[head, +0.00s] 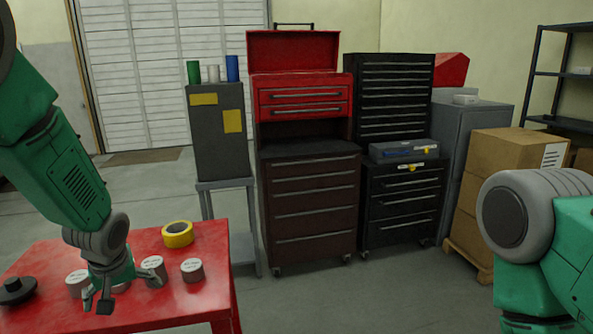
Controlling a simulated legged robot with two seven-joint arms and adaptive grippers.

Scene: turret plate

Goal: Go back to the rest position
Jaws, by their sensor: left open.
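My left gripper (128,282) hangs at the lower left over the red table (205,292), with its fingers apart. It is open, and I see nothing held in it. Small labelled cylinders stand around it: one (76,283) to its left, one (152,272) close by its right finger, and one (192,270) farther right. Another is partly hidden behind the gripper. I cannot tell whether the fingers touch any of them. My right arm shows at the right edge, but its gripper is out of view.
A yellow tape roll (178,234) lies near the table's back edge, and a black disc-shaped part (15,290) at its left. Behind stand a grey cabinet (217,150), a red tool chest (300,100), a black drawer cabinet (400,205) and cardboard boxes (493,190). The floor between is clear.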

